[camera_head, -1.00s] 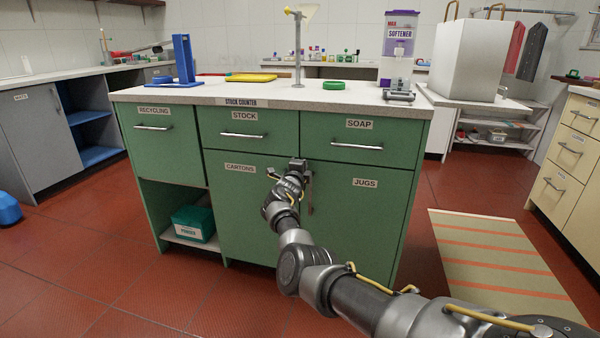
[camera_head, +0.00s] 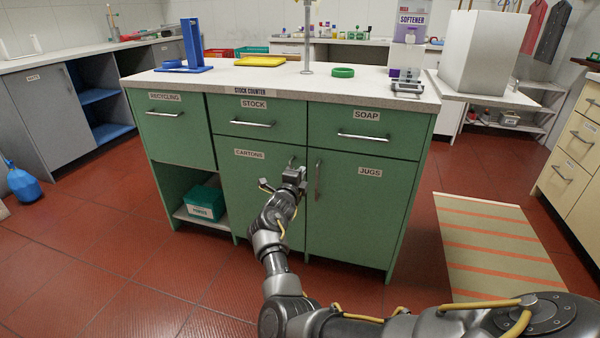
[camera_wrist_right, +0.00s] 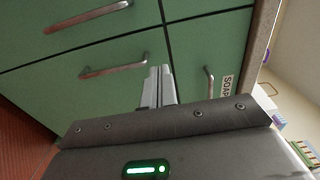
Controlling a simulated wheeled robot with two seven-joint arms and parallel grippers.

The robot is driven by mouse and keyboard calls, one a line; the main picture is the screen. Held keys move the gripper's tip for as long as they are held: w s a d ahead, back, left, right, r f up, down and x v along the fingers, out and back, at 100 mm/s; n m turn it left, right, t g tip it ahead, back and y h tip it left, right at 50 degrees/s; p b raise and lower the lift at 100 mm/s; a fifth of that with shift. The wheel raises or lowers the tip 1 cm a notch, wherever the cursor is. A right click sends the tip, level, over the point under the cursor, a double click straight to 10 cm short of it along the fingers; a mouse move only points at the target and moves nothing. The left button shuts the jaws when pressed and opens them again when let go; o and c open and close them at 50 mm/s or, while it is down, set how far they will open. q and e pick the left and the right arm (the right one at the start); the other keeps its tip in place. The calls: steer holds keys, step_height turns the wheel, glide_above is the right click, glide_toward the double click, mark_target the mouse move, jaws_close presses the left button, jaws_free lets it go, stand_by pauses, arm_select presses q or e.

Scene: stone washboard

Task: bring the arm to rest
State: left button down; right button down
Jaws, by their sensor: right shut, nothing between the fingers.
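My right arm reaches in from the lower right in the head view. Its gripper (camera_head: 293,174) is in front of the green stock counter (camera_head: 245,210), by the upper part of the cartons door and its handle. Whether it touches the door or handle cannot be told there. In the right wrist view the two fingers (camera_wrist_right: 157,87) are pressed together with nothing between them, and green cabinet fronts with metal handles (camera_wrist_right: 115,66) lie beyond. The cartons door and the jugs door (camera_head: 360,215) look shut. My left gripper is not in view.
A striped mat (camera_head: 497,245) lies on the red floor to the right. A blue jug (camera_head: 22,184) stands on the floor far left.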

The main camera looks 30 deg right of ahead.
steer(key=shift+s+a, duration=0.25)
